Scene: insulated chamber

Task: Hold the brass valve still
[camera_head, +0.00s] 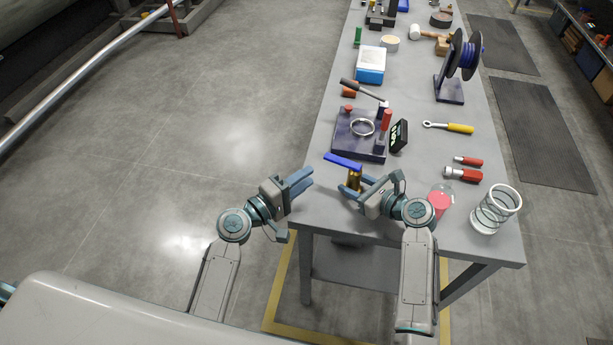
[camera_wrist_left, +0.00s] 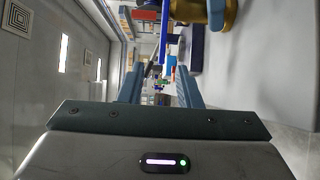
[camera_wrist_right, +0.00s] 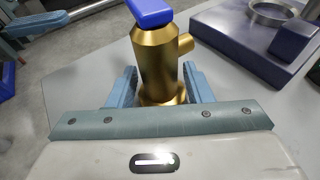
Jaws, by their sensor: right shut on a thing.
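The brass valve (camera_head: 354,180) stands upright near the front left edge of the grey table, with a blue lever handle (camera_head: 343,161) on top. My right gripper (camera_head: 371,189) is shut on the valve's lower body. The right wrist view shows the gold valve body (camera_wrist_right: 160,62) between my two fingers, with its side outlet pointing right. My left gripper (camera_head: 303,183) is open and empty, left of the valve and just off the table's edge. In the left wrist view its fingers (camera_wrist_left: 160,90) are apart, and part of the valve (camera_wrist_left: 229,14) shows at the top.
A dark base with a metal ring (camera_head: 362,127) lies behind the valve, beside a black display (camera_head: 398,136). Red-handled tools (camera_head: 463,174) lie beyond. Open floor is left of the table.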

